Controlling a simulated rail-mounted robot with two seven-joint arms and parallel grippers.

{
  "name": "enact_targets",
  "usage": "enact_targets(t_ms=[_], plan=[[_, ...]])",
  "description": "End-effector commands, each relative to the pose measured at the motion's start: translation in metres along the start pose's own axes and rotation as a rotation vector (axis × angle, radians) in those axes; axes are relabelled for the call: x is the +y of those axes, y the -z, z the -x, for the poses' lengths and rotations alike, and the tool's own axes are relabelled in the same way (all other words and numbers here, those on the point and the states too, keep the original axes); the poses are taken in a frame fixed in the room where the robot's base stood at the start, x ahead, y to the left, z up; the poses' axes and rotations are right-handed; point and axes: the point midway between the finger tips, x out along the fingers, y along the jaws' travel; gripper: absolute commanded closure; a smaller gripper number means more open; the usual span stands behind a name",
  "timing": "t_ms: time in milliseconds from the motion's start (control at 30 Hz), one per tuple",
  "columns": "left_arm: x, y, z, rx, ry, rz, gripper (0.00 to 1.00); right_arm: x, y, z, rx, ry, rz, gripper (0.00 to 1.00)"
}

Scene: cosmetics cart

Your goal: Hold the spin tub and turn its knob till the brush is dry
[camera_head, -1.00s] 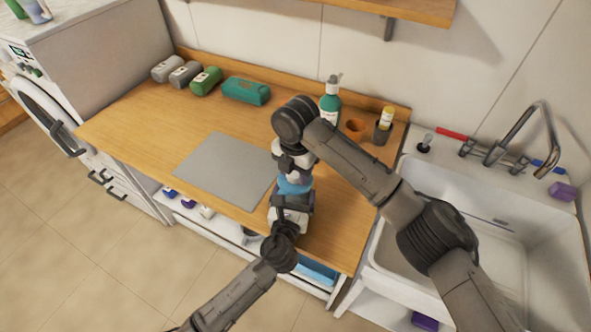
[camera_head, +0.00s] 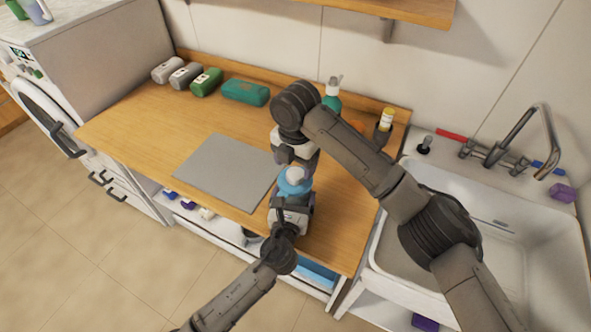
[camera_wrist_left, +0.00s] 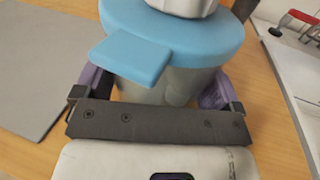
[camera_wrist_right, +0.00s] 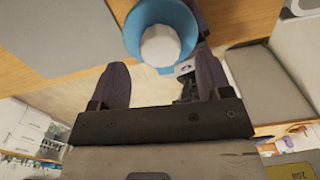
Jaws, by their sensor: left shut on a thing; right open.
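The spin tub has a blue lid (camera_head: 294,184) and stands near the front edge of the wooden counter. Its white knob (camera_head: 295,174) sits on top of the lid. In the left wrist view, my left gripper (camera_wrist_left: 158,95) is shut around the tub's clear body (camera_wrist_left: 180,87), below the blue lid. In the right wrist view, my right gripper (camera_wrist_right: 164,85) is open and empty. The knob (camera_wrist_right: 160,45) shows beyond its fingertips, apart from them. In the head view the right gripper is above the tub and partly behind my wrist. I cannot see a brush inside the tub.
A grey mat (camera_head: 226,172) lies left of the tub. A green pump bottle (camera_head: 332,97) and a dark cup (camera_head: 382,132) stand behind my right arm. Rolled towels (camera_head: 206,82) line the back. The sink (camera_head: 480,240) is at right.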

Motion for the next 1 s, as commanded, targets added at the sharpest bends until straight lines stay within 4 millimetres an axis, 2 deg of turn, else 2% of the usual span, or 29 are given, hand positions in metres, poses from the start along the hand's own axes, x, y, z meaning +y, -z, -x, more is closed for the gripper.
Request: enact_targets(t_ms=[33,200,433,633,1000], plan=[[0.000,0.000,0.000,-0.001,0.000,0.000,0.43,0.001,0.000,0.011,-0.003,-0.002,0.001,0.29],[0.000,0.000,0.000,-0.001,0.000,0.000,0.43,0.000,0.000,0.042,-0.002,-0.002,0.000,0.29],[0.000,0.000,0.000,-0.001,0.000,0.000,0.43,0.000,0.000,0.072,-0.003,0.001,0.000,0.29],[0.000,-0.001,0.000,-0.001,0.000,0.000,0.43,0.000,0.000,0.083,-0.001,0.001,0.001,0.29],[0.000,-0.001,0.000,-0.001,0.000,0.000,0.43,0.000,0.000,0.084,-0.001,0.001,0.000,0.29]])
